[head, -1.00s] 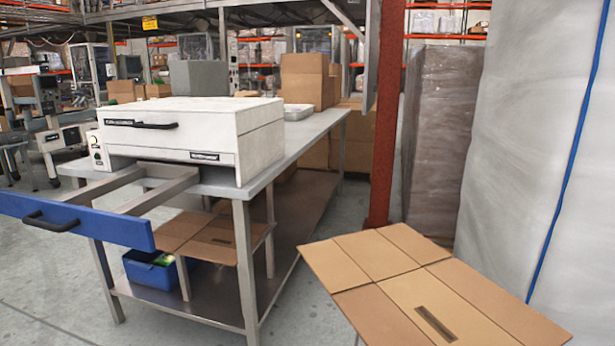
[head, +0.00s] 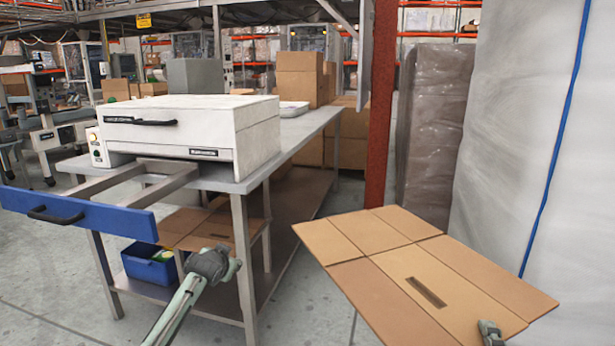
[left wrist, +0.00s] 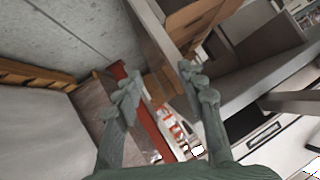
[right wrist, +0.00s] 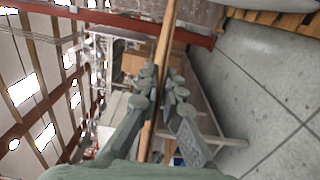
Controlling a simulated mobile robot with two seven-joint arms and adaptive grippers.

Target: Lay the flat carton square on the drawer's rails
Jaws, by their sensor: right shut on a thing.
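The flat carton (head: 450,280) is a tan folded sheet with crease lines and a dark slot, held out at the lower right of the head view, right of the table and apart from the drawer. My right gripper (head: 490,333) is shut on its near right edge. In the right wrist view the carton (right wrist: 166,35) shows edge-on between the fingers (right wrist: 161,75). The drawer (head: 80,217) has a blue front and a black handle. It is pulled out from the white machine, with its metal rails (head: 165,192) bare. My left gripper (left wrist: 160,80) is open and empty in the left wrist view.
The white machine (head: 190,135) stands on a steel table (head: 290,160). A blue bin (head: 150,267) and more flat cardboard (head: 215,228) are beneath. A red post (head: 381,110) and wrapped pallets (head: 437,120) stand behind the carton. Floor is open between table and carton.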

